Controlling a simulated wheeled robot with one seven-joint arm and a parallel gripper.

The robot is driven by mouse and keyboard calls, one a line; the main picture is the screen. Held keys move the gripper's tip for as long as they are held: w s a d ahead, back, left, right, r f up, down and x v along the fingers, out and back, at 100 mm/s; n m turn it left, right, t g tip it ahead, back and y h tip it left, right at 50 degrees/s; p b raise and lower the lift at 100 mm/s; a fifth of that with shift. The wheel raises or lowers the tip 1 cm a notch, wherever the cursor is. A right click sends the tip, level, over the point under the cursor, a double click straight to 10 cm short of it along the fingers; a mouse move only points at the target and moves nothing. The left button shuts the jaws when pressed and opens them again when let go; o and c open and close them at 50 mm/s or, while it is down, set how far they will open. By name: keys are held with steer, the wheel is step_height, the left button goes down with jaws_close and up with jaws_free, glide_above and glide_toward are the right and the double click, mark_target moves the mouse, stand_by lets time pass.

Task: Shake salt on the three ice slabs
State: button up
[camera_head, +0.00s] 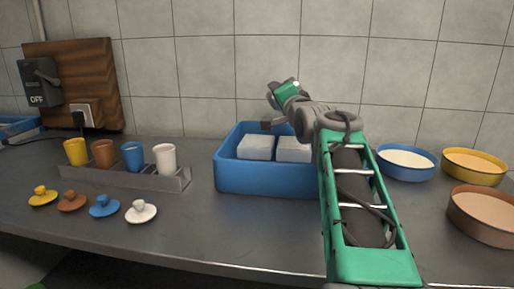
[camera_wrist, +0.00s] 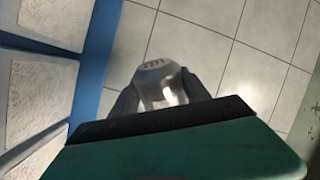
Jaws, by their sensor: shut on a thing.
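My gripper (camera_wrist: 160,96) is shut on a silver salt shaker (camera_wrist: 158,72), whose perforated cap faces away from the palm in the wrist view. Its tilt against the tub is hard to tell. In the head view my arm reaches over the right part of the blue tub (camera_head: 265,178), and the shaker cannot be made out clearly. Two white ice slabs show inside the tub, a left slab (camera_head: 256,147) and a second slab (camera_head: 293,149). The arm hides the tub's right end. Three slabs show along the left of the wrist view, the middle one whitest in the centre (camera_wrist: 40,92).
A grey rack (camera_head: 130,181) with several coloured cups stands left of the tub, with several knobbed lids in front. A blue bowl (camera_head: 404,176), a yellow bowl (camera_head: 474,176) and a brown bowl (camera_head: 482,228) stand at right. The tiled wall is behind.

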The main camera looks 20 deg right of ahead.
steer(key=s+d, duration=0.4)
steer(key=d, duration=0.2)
stand_by(0.9)
steer(key=shift+r+m+p, duration=0.25)
steer(key=shift+m+p, duration=0.7)
steer(key=shift+p, duration=0.05)
steer(key=shift+r+m+p, duration=0.2)
steer(key=shift+m+p, duration=0.75)
steer(key=shift+r+m+p, duration=0.15)
steer(key=shift+m+p, duration=0.95)
steer(key=shift+m, duration=0.1)
steer(key=shift+r+m+p, duration=0.1)
steer(key=shift+m+p, duration=1)
steer(key=shift+m, duration=0.1)
steer(key=shift+r+m+p, duration=0.25)
steer(key=shift+m+p, duration=1)
steer(key=shift+p, duration=0.2)
steer(key=shift+r+m+p, duration=0.2)
steer(key=shift+m+p, duration=1.05)
steer(key=shift+p, duration=0.15)
steer(key=shift+r+m+p, duration=0.1)
steer(key=shift+m+p, duration=1.7)
steer(key=shift+p, duration=0.45)
steer(key=shift+r+m+p, duration=0.2)
steer(key=shift+m+p, duration=0.3)
steer(key=shift+p, duration=0.25)
